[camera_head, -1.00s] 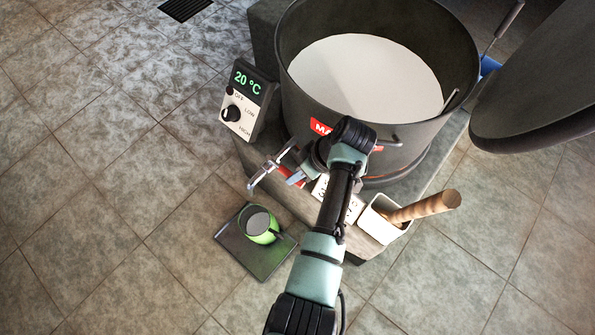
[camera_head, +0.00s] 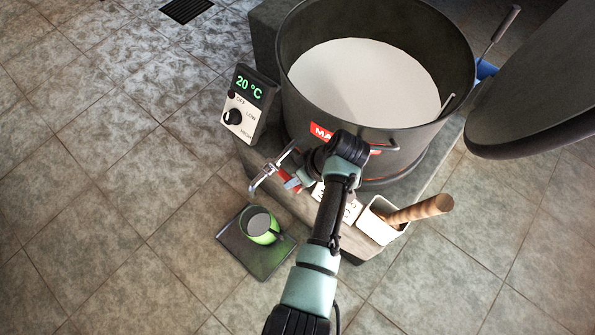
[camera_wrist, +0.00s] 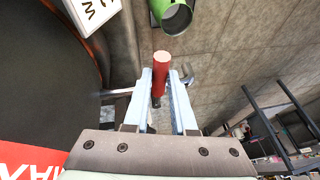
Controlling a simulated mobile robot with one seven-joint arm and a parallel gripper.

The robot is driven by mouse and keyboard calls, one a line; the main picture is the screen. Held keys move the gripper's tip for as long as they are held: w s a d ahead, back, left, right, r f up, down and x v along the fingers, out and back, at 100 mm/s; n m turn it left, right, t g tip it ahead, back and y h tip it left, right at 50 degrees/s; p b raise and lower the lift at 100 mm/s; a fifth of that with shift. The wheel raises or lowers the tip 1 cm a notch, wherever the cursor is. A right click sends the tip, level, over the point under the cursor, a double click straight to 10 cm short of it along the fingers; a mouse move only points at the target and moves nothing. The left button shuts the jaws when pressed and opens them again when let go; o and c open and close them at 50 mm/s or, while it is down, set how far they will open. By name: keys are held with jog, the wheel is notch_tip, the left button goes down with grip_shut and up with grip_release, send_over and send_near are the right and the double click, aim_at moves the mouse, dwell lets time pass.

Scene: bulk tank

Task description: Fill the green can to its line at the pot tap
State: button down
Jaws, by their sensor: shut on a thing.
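The large dark pot (camera_head: 376,118) holds white liquid. Its metal tap (camera_head: 266,179) sticks out from the pot's near side. My gripper (camera_head: 296,184) is at the tap, partly hidden by my wrist in the head view. In the wrist view, my gripper (camera_wrist: 161,105) is shut on the red tap handle (camera_wrist: 161,68). The green can (camera_head: 259,228) stands upright on a dark plate (camera_head: 258,262) below the tap, with a pale grey surface inside. The can also shows in the wrist view (camera_wrist: 175,20). I cannot make out its line or a stream.
A control box (camera_head: 243,108) reading 20 °C stands left of the pot. A white holder (camera_head: 378,226) with a wooden handle (camera_head: 420,211) is on the stand's near edge, beside my arm. A large dark lid (camera_head: 535,85) is at upper right.

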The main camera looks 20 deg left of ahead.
jog(key=s+m+p, duration=0.1)
jog(key=s+a+m+t+p, duration=0.1)
jog(key=m+p, duration=0.1)
jog(key=shift+a, duration=0.1)
jog(key=c, duration=0.7)
grip_release()
jog(key=shift+c, duration=0.2)
jog(key=p+v, duration=0.5)
jog(key=v, duration=0.8)
jog(key=shift+s, duration=0.25)
jog(key=shift+a, duration=0.1)
